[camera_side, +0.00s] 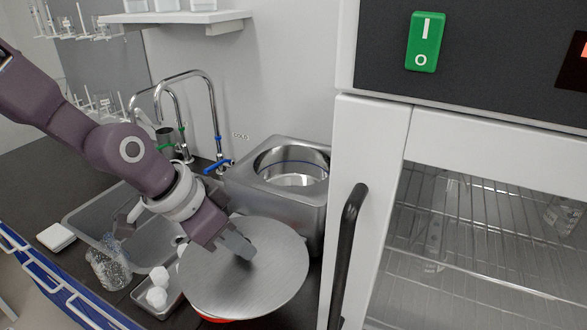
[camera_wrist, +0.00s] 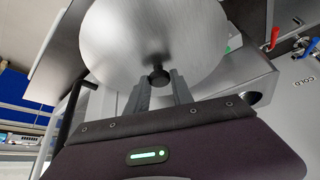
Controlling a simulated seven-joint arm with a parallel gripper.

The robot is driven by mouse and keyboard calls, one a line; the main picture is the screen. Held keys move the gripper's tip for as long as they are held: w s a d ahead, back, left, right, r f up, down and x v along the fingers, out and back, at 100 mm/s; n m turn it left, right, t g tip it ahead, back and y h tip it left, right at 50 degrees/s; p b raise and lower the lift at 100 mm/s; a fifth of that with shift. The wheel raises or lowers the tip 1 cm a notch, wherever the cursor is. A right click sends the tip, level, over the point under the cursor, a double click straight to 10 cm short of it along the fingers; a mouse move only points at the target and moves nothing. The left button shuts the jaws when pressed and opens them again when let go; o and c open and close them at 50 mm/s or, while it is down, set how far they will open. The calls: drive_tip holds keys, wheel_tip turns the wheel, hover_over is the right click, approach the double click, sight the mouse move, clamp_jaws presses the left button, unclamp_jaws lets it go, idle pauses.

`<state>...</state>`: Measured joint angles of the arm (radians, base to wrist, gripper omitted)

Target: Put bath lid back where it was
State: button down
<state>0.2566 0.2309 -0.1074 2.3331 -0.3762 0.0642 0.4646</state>
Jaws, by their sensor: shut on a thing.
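The bath lid (camera_side: 275,270) is a round brushed-metal disc with a small dark knob (camera_wrist: 159,76) at its middle. My gripper (camera_side: 241,250) is shut on this knob, and the lid also fills the top of the wrist view (camera_wrist: 150,35). In the side view the lid is tilted, in front of the bath. The bath (camera_side: 250,182) is a square steel box with a round opening (camera_side: 292,172) on top. The opening is uncovered, and the lid is apart from it, nearer the camera and lower left.
A sink (camera_side: 85,222) with taps (camera_side: 212,110) lies left of the bath. A small tray (camera_side: 160,298) with white pieces and a glass beaker (camera_side: 108,268) stand left of the lid. A red thing (camera_side: 215,319) shows under the lid. A white oven (camera_side: 370,150) with a black handle (camera_side: 347,240) stands close on the right.

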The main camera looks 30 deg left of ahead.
drive_tip(key=w+a+r+n+y, duration=0.1)
drive_tip(key=w+a+r+n, duration=0.1)
drive_tip(key=w+r, duration=0.6)
drive_tip(key=w+a+f+n+y, duration=0.1)
drive_tip(key=w+a+n, duration=0.1)
drive_tip(key=a, duration=0.7)
drive_tip(key=w+a+f+n+y, duration=0.1)
drive_tip(key=w+a, duration=0.2)
drive_tip(key=a, duration=0.5)
drive_tip(key=w+r+n, duration=0.1)
drive_tip(key=w+r, duration=0.3)
drive_tip(key=w, duration=0.8)
drive_tip(key=shift+w+d+f+m+h, duration=0.75)
drive_tip(key=shift+w+d+m, duration=1.25)
drive_tip(key=shift+d, duration=4.95)
drive_tip(key=shift+n, duration=0.4)
drive_tip(key=shift+w+f, duration=0.25)
drive_tip(key=shift+f, duration=0.95)
drive_tip(key=shift+w+f, duration=0.25)
drive_tip(key=shift+f, duration=0.95)
drive_tip(key=shift+f, duration=0.6)
